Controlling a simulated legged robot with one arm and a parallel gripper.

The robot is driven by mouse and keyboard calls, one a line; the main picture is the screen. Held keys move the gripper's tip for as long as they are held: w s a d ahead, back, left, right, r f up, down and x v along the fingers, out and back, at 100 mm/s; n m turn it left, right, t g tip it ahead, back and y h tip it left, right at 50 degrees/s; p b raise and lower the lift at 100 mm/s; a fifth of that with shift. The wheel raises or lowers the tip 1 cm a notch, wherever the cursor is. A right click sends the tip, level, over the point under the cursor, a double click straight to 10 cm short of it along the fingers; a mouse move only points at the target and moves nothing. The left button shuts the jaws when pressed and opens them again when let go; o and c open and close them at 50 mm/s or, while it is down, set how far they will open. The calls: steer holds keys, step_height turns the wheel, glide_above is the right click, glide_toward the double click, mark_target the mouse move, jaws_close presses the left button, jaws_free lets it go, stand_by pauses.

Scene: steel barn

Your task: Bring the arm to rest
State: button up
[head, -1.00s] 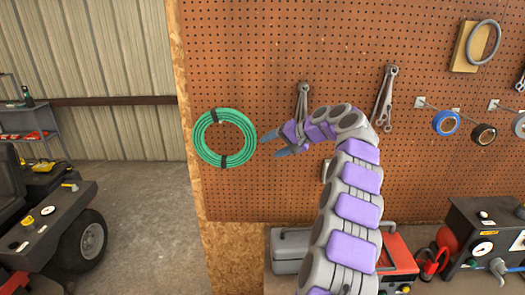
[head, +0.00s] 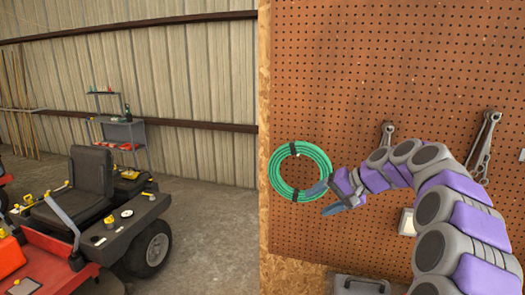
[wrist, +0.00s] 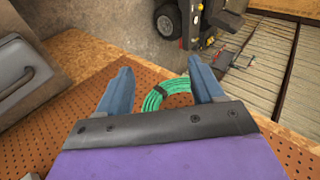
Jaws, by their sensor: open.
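My arm, purple and grey, reaches in from the lower right in the head view and bends over toward the left. My gripper (head: 325,198) is at its end, with blue-grey fingers spread apart and nothing between them that I can see held. A green coil of hose or cable (head: 297,147) with black ties hangs on the pegboard. The gripper is at the coil's lower right in the head view, and one finger overlaps its edge. In the wrist view the fingers (wrist: 158,90) are apart, and part of the coil (wrist: 172,87) shows beyond them; contact cannot be told.
The brown pegboard (head: 370,75) fills the right side, with wrenches (head: 485,145) hanging on it. A grey toolbox (head: 360,284) sits below. A red and black riding mower (head: 100,220) and a small shelf stand (head: 122,135) are on the left, with bare concrete floor between mower and board.

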steer(key=s+a+f+n+g+h+b, duration=0.1)
steer(key=s+a+f+g, duration=0.3)
steer(key=s, duration=0.6)
steer(key=s+a+f+n+h+b, duration=0.15)
steer(key=s+a, duration=0.35)
steer(key=s, duration=0.5)
steer(key=s+d+f+g+h, duration=0.1)
steer(key=s+d+f+h, duration=0.1)
steer(key=s+f, duration=0.3)
steer(key=s+d+f+g+h+b, duration=0.1)
steer(key=s+f, duration=0.4)
steer(key=s, duration=0.8)
steer(key=s+d+f+h+b, duration=0.1)
steer(key=s+d+f+h, duration=0.2)
steer(key=s, duration=0.7)
step_height(320, 180, down, 2)
steer(key=shift+d+f+n+g, duration=0.1)
steer(key=shift+d+n+g, duration=0.1)
steer(key=shift+n+g, duration=0.25)
